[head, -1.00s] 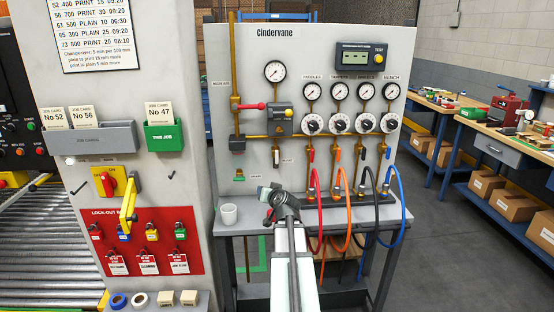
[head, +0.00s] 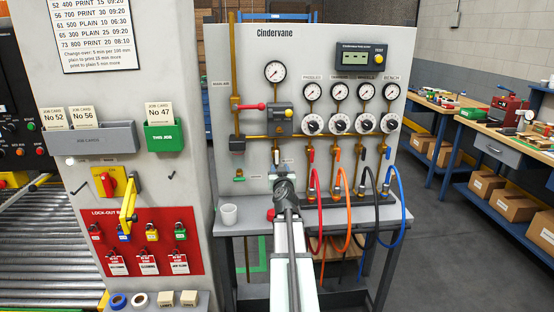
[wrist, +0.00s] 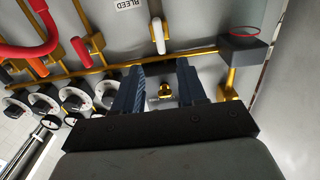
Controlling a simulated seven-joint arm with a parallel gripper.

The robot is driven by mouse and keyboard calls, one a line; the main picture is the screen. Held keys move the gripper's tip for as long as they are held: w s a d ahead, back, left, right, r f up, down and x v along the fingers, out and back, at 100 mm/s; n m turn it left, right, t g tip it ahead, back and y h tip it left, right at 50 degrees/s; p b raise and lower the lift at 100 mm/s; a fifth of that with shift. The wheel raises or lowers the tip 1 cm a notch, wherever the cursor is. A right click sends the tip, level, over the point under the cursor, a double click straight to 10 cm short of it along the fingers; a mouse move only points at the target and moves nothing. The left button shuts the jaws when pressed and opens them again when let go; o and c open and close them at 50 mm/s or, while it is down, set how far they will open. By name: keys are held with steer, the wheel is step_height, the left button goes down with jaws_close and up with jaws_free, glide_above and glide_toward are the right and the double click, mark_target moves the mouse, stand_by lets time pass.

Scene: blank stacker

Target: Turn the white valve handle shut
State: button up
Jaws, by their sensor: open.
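The white valve handle (head: 276,157) hangs below the brass pipe at the middle left of the panel, beside a small label. In the wrist view, which is turned over, the white handle (wrist: 158,36) points up, near the BLEED label. My gripper (head: 268,179) is just below the handle in the head view, its fingers partly hidden by the wrist. In the wrist view, my gripper (wrist: 159,67) is open, with two blue-grey fingers apart and nothing held. The handle shows beyond the fingertips, in line with the gap and clear of both.
A brass pipe (wrist: 205,55) crosses behind the fingertips, with a dark box (wrist: 243,45) beside them.

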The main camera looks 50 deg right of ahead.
mark_target(277, 157)
steer(key=x, duration=1.1)
jaws_close()
